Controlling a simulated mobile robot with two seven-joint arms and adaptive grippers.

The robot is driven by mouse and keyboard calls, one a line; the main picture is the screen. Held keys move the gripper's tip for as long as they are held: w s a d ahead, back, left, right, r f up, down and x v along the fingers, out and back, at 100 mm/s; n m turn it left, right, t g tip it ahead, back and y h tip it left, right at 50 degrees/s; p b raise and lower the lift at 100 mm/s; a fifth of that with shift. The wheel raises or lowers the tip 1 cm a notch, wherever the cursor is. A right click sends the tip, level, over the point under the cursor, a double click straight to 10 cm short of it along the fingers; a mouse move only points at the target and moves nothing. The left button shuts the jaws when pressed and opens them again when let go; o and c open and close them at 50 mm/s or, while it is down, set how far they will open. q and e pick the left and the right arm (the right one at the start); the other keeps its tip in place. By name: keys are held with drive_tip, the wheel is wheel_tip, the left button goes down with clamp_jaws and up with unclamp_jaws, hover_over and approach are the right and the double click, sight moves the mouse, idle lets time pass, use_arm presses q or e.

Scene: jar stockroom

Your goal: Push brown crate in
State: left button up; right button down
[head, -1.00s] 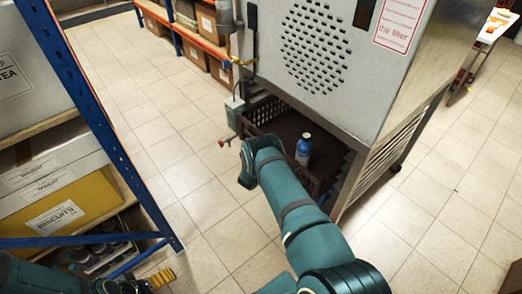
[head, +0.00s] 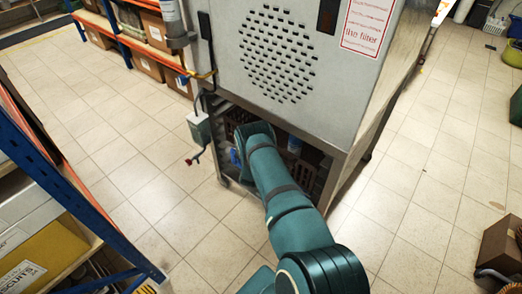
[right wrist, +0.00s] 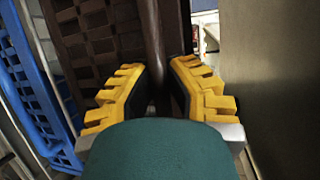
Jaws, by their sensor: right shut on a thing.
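The brown crate (head: 302,172) sits in the low opening under the grey steel cabinet (head: 270,60), partly hidden by my right arm. In the right wrist view its dark slatted wall (right wrist: 95,40) is on the left, with an upright brown edge between my fingers. My right gripper (right wrist: 158,68) is shut on that edge. In the head view its fingers are hidden behind my wrist. A blue-and-white bottle (head: 294,145) shows dimly in the opening, above the crate's slats. My left gripper (head: 146,287) is barely in view at the bottom left, and its jaws are unclear.
A blue crate (right wrist: 38,75) lies beside the brown one. A blue-framed rack (head: 75,200) stands at left. A grey box with a red-ended lever (head: 198,128) hangs at the cabinet's left corner. A brown box (head: 497,250) is at right.

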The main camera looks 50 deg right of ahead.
drive_tip(key=shift+d, duration=0.2)
drive_tip(key=c, duration=0.9)
unclamp_jaws()
drive_tip(key=shift+c, duration=0.2)
drive_tip(key=v, duration=1.2)
drive_tip(key=shift+w+a+r, duration=0.1)
